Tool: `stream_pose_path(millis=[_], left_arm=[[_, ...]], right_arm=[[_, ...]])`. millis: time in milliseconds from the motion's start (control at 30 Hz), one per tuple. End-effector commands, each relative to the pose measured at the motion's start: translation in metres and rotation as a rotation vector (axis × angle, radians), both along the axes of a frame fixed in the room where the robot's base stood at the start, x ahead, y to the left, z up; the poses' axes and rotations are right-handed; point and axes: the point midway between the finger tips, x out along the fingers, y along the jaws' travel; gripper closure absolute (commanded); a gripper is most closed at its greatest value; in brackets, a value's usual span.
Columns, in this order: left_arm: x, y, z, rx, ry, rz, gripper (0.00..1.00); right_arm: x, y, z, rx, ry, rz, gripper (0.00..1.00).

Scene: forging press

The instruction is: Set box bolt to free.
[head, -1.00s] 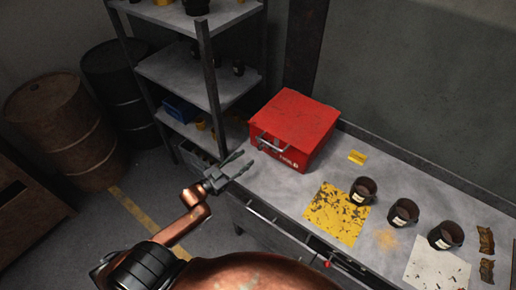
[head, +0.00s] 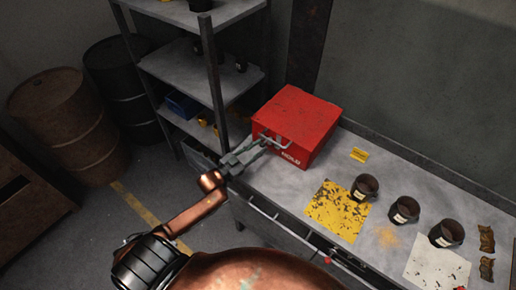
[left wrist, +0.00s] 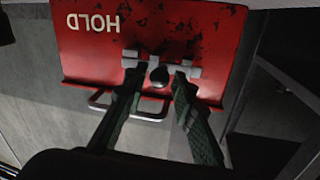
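The red box (head: 298,122) stands on the grey bench against the back wall; its front reads HOLD. In the left wrist view the box (left wrist: 200,35) appears upside down. A pale metal bolt (left wrist: 196,73) with a dark round knob (left wrist: 159,75) runs across its front. My left gripper (head: 262,144) is at the box front. In the left wrist view its two fingers (left wrist: 157,82) are apart, one on each side of the knob; I cannot tell whether they touch it. A metal handle (left wrist: 150,116) also shows at the front. My right gripper is out of view.
A yellow worn mat (head: 338,210), several dark cups (head: 405,209), a white sheet (head: 436,262) and a small yellow label (head: 359,155) lie on the bench right of the box.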

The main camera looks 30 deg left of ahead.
Motion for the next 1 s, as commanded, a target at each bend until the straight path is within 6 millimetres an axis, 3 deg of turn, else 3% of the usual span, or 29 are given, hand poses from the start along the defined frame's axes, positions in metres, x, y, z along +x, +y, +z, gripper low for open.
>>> stream_pose_path(millis=[333,767,1000], left_arm=[[0.000,0.000,0.000,0.000,0.000,0.000,1.00],[0.000,0.001,0.000,0.001,0.001,0.000,1.00],[0.002,0.032,-0.002,0.005,0.003,0.002,1.00]], right_arm=[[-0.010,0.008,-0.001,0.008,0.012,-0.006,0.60],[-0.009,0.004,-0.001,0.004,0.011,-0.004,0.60],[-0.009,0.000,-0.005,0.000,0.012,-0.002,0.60]])
